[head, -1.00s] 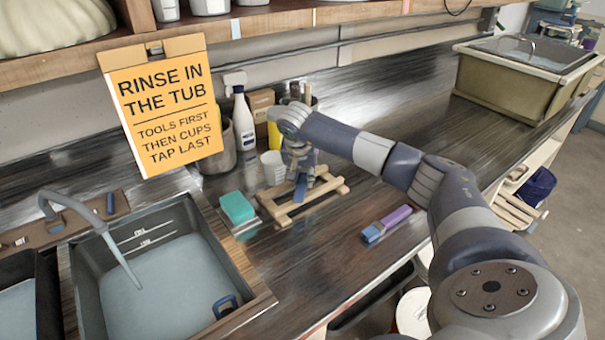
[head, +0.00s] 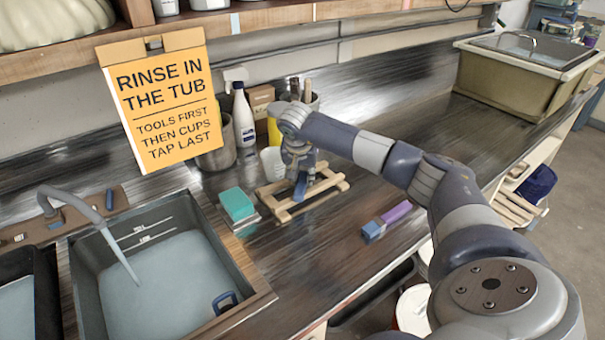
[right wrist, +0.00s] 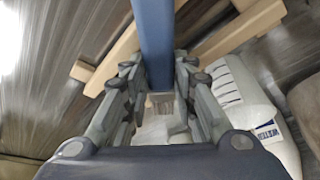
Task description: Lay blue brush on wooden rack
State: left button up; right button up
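The wooden rack (head: 327,184) lies on the counter right of the sink; its slats also show in the right wrist view (right wrist: 108,58). My right gripper (head: 299,170) is over the rack, pointing down. In the right wrist view, its fingers (right wrist: 160,75) are closed around the blue brush (right wrist: 154,35). The brush's blue handle runs up between them, with its metal ferrule and pale bristles nearer the palm. In the head view the blue brush (head: 300,189) is low over the rack's left part; I cannot tell whether it touches the slats. My left gripper is out of view.
A teal sponge (head: 237,204) sits left of the rack, near the water-filled sink (head: 160,265). A white cup (head: 271,163), a bottle (head: 243,118) and a grey pot (head: 218,150) stand behind.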

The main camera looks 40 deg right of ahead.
jog(key=o, duration=0.4)
jog(key=shift+c, duration=0.2)
jog(key=shift+r, duration=0.1)
